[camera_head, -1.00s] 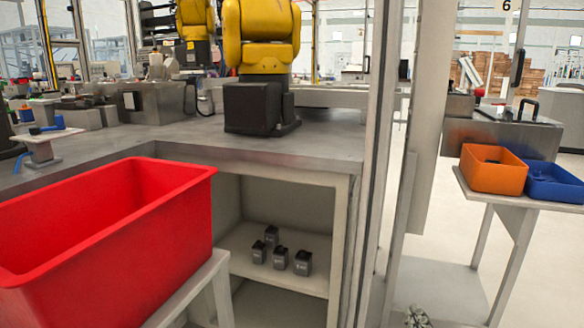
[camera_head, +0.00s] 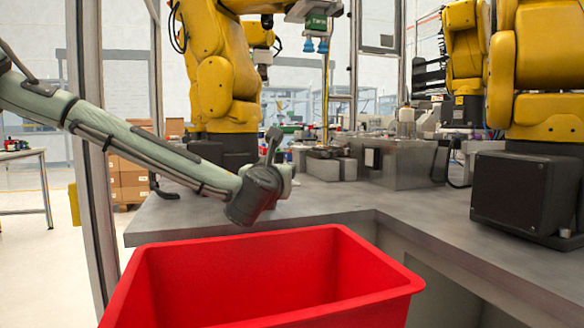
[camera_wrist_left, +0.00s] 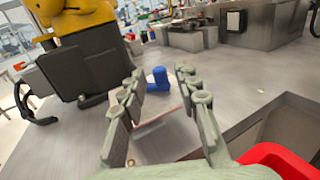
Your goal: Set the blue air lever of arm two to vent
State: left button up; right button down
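A blue L-shaped lever (camera_wrist_left: 157,79) shows in the left wrist view, standing on a pale plate (camera_wrist_left: 160,108) above the grey bench. My left gripper (camera_wrist_left: 159,72) is open. Its two fingers stand left and right of the lever in that view, with a gap on each side; I cannot tell whether the lever is between the tips in depth or beyond them. In the head view my left arm reaches in from the left over the bench, and its wrist hides the lever and the fingers. My right gripper is not in view.
A red bin (camera_head: 385,292) stands in front of the bench (camera_head: 330,204), close below my left wrist. Yellow robot arms stand on the bench, one at the left (camera_head: 214,85) and one at the right (camera_head: 545,70). A black base (camera_wrist_left: 90,60) is beside the left fingers.

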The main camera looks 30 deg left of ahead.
pick_arm(q)
jog(key=shift+w+a+f, duration=0.2)
jog(key=shift+w+a, duration=0.1)
jog(key=shift+w, duration=0.15)
jog(key=x, duration=0.6)
jog(key=shift+w+a, duration=0.2)
jog(key=shift+w, duration=0.15)
jog(key=shift+c, duration=0.6)
grip_shut()
